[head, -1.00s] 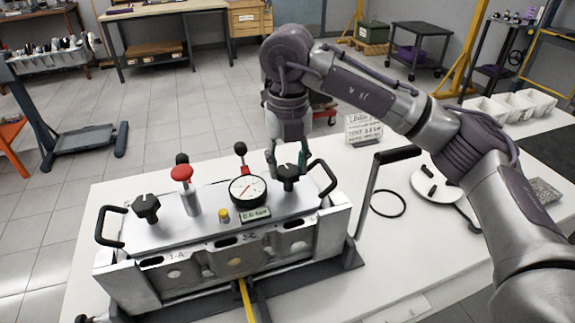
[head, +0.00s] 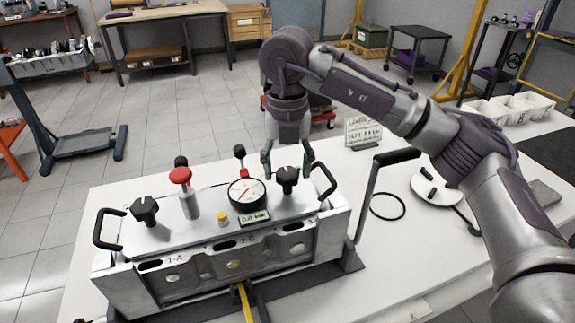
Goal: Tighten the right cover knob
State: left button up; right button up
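The right cover knob (head: 288,178) is a black star-shaped knob on a post near the right end of the grey metal cover (head: 165,232). My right gripper (head: 287,165) points down at the knob, its fingers spread to either side and a little behind it. It is open, with a visible gap between each finger and the knob. A similar left cover knob (head: 145,209) stands at the cover's other end. My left gripper is not in view.
The cover carries a pressure gauge (head: 246,194), a red-topped plunger (head: 181,178) and black handles (head: 324,180) at its ends. A black lever (head: 385,168) rises to the right. A sign (head: 362,132) and a black ring (head: 388,205) are on the white table.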

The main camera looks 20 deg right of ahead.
aim_at(287, 171)
dwell(0.3)
notch_tip(287, 171, up, 12)
dwell(0.4)
dwell(0.4)
